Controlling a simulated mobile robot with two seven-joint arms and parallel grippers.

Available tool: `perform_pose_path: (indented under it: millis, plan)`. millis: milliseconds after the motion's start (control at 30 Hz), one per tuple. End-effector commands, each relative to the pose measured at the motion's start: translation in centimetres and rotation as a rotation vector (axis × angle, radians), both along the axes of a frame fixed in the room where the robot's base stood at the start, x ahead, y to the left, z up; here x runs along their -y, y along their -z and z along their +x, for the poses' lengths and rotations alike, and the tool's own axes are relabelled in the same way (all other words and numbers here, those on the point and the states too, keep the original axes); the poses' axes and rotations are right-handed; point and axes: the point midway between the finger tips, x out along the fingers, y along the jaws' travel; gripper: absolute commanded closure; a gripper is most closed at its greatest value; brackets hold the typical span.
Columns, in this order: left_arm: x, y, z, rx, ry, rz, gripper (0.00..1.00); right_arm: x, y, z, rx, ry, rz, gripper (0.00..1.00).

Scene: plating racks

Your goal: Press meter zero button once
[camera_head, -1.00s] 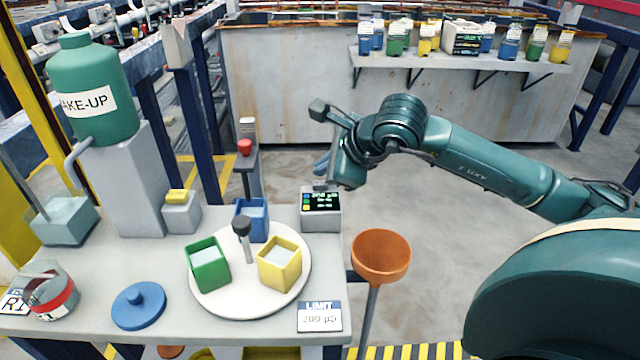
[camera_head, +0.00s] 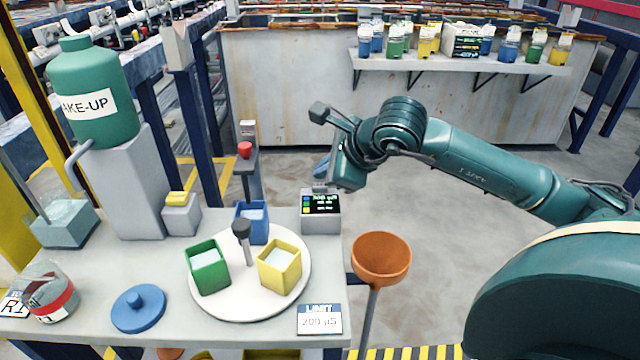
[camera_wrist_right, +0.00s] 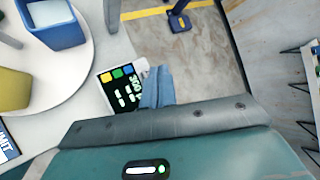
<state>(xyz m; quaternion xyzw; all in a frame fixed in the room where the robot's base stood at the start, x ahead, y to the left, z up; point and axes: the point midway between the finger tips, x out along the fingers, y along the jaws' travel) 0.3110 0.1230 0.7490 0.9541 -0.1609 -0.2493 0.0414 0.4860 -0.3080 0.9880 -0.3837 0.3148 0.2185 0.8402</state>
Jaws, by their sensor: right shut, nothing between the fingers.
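The meter (camera_head: 320,212) is a small grey box with a dark display at the back right of the table; blue, green and yellow squares line one side of its screen. My right gripper (camera_head: 322,166) is over the meter's rear side, its blue fingers shut and empty. In the right wrist view the closed fingers (camera_wrist_right: 157,88) are beside the meter (camera_wrist_right: 120,90), over a pale part at its edge. I cannot tell whether they touch it. No button is clearly visible; the fingers may cover it. My left gripper is out of view.
A white turntable (camera_head: 215,308) holds green (camera_head: 208,268), yellow (camera_head: 279,266) and blue (camera_head: 251,224) containers left of the meter. An orange funnel (camera_head: 381,259) stands off the table's right edge. A limit card (camera_head: 319,319) lies near the front edge.

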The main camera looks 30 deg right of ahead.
Motion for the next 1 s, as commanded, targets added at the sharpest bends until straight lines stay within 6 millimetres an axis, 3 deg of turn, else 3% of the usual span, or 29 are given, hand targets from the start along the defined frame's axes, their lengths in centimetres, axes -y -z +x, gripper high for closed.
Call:
perform_pose_path:
  millis: [733, 1000]
  plan:
    - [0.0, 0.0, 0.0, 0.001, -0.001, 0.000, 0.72, 0.0, 0.1, 0.0, 0.000, 0.000, 0.000, 1.00]
    - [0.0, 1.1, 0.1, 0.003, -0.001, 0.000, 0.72, 0.0, 0.8, 0.0, 0.001, 0.000, 0.000, 1.00]
